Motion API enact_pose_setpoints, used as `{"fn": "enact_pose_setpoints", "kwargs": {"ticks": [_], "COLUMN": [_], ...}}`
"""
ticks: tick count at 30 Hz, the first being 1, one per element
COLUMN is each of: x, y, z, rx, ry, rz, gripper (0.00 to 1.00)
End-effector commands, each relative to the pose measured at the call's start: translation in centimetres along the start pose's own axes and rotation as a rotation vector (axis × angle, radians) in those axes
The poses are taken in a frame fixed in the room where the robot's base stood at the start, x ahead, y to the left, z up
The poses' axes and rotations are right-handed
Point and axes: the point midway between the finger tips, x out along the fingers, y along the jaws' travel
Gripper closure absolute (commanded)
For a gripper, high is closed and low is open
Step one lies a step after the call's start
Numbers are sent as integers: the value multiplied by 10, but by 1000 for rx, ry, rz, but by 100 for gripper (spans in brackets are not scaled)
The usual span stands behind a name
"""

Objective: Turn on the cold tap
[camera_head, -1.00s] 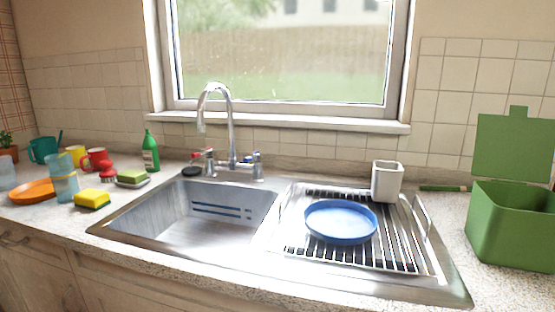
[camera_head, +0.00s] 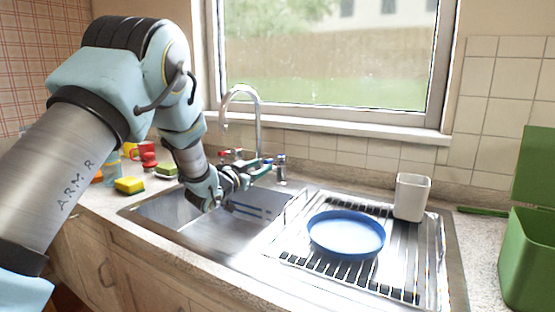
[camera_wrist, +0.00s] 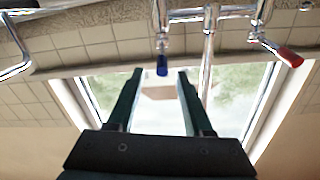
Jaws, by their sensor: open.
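The cold tap (camera_head: 281,162) has a blue end and stands right of the tall chrome spout (camera_head: 259,125) behind the sink. The hot tap (camera_head: 224,154) has a red end, left of the spout. My gripper (camera_head: 264,167) reaches over the sink basin to just beside the cold tap. In the wrist view, which looks inverted, the blue end of the cold tap (camera_wrist: 162,66) appears between the two dark green fingertips of my open gripper (camera_wrist: 160,74). The red-ended hot tap (camera_wrist: 285,54) is outside the fingers at the right. I cannot tell whether a finger touches the cold tap.
A draining rack (camera_head: 400,285) right of the basin (camera_head: 160,212) holds a blue plate (camera_head: 346,234) and a white cup (camera_head: 412,197). A yellow sponge (camera_head: 129,186) lies left of the sink. A green bin (camera_head: 527,260) stands at the far right. The window is behind.

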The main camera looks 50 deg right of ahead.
Motion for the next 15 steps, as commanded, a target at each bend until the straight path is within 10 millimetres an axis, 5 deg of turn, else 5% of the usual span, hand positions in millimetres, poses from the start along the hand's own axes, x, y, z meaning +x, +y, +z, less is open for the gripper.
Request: {"fn": "enact_pose_setpoints", "kwargs": {"ticks": [9, 15], "x": [59, 78], "y": [0, -1], "z": [-2, -1], "rx": [2, 0], "ry": [-1, -1], "rz": [0, -1], "gripper": [49, 49]}}
